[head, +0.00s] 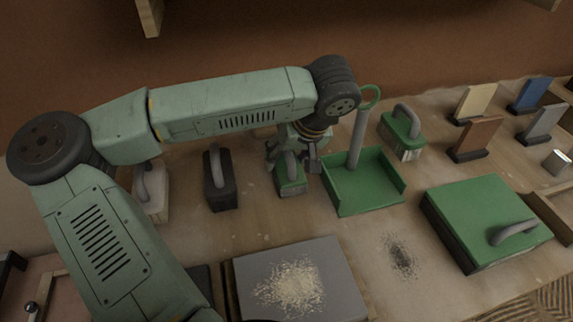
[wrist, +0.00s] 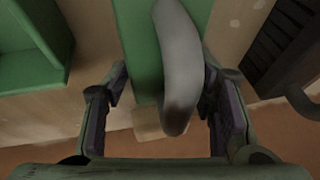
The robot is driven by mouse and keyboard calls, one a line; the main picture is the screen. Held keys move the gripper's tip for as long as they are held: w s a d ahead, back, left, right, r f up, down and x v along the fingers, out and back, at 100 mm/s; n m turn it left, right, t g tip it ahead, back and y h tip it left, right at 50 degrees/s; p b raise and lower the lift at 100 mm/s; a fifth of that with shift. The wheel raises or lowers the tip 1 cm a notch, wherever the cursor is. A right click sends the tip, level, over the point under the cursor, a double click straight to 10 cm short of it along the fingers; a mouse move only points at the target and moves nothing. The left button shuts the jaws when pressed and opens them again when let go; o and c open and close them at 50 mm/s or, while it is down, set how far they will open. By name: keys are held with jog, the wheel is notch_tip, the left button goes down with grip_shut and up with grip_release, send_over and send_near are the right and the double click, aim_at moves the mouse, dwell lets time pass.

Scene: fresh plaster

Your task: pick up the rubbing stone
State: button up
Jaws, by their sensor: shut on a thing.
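A green block with a bent grey handle (head: 292,189) is under my gripper (head: 291,163) in the middle of the bench. In the wrist view the green block (wrist: 134,35) and its handle lie between the two fingers, and my gripper (wrist: 167,88) is shut on it. Whether it touches the bench I cannot tell. Several handled blocks stand in the row: a pale one (head: 157,206) and a dark one (head: 222,196) to the left, and a green-topped one (head: 404,131) to the right. No label shows which is the rubbing stone.
A green dustpan (head: 365,196) with an upright handle stands close right of the held block. A grey board (head: 335,252) with pale crumbs lies in front. A large green handled box (head: 470,205) and several upright sample boards (head: 476,137) are at right. Dark dust (head: 402,258) lies between.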

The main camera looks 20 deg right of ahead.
jog(key=shift+r, duration=0.1)
jog(key=shift+r, duration=0.5)
jog(key=r, duration=0.2)
jog(key=r+b, duration=0.1)
jog(key=r, duration=0.2)
jog(key=shift+s+d+r+b, duration=0.2)
jog(key=shift+s+r+b, duration=0.15)
jog(key=shift+b, duration=0.05)
jog(key=s+d+b, duration=0.1)
jog(key=s+d, duration=0.2)
jog(key=s, duration=0.4)
jog(key=s+d+b, duration=0.2)
jog(key=s+d, duration=0.2)
jog(key=s, duration=0.4)
jog(key=shift+s+d, duration=0.15)
jog(key=shift+s, duration=0.15)
jog(key=o, duration=1)
grip_shut()
jog(key=shift+s, duration=0.1)
